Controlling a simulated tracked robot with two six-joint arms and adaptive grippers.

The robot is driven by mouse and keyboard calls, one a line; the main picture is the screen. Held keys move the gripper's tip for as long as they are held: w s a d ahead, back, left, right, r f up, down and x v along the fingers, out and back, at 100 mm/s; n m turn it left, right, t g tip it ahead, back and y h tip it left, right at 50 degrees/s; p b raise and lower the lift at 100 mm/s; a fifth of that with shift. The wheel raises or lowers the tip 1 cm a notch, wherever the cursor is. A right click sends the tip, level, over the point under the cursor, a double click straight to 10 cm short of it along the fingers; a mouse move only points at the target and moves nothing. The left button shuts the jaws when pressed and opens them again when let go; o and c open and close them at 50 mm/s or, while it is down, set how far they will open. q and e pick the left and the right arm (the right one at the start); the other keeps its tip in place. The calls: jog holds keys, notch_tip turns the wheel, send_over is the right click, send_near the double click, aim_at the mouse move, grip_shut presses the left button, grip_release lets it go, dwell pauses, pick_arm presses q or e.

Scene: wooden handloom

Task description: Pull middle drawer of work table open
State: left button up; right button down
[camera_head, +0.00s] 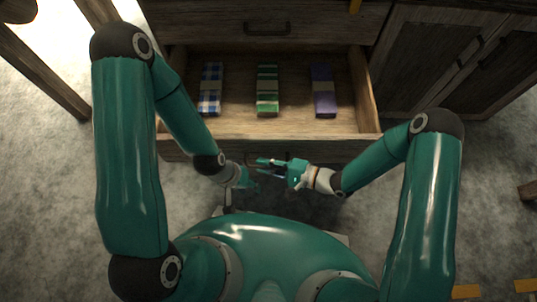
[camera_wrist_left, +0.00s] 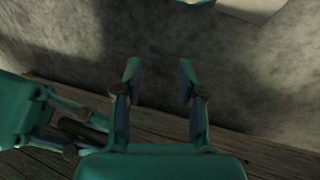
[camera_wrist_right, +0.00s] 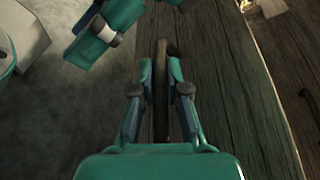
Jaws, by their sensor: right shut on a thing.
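The work table's middle drawer (camera_head: 275,124) is pulled out below a closed drawer, its open top showing three folded cloths inside. Its dark curved handle (camera_wrist_right: 163,62) stands on the wooden front in the right wrist view. My right gripper (camera_head: 265,166) is at the drawer's front and shut on this handle; its fingers (camera_wrist_right: 161,75) lie on either side of the bar. My left gripper (camera_head: 252,184) is just below the right one, in front of the drawer. In the left wrist view its fingers (camera_wrist_left: 158,72) are apart with nothing between them.
A blue checked cloth (camera_head: 210,90), a green striped cloth (camera_head: 267,91) and a purple cloth (camera_head: 323,91) lie in the drawer. The closed drawer above has a dark handle (camera_head: 267,29). A cabinet door (camera_head: 415,55) is at right. Grey floor lies in front.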

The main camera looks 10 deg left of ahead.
jog(key=shift+s+f, duration=0.1)
jog(key=shift+s, duration=0.3)
jog(key=c, duration=1.2)
grip_release()
jog(key=shift+w, duration=0.15)
jog(key=shift+w+d, duration=0.1)
jog(key=shift+d, duration=0.05)
jog(key=v, duration=1.1)
jog(key=shift+d, duration=0.35)
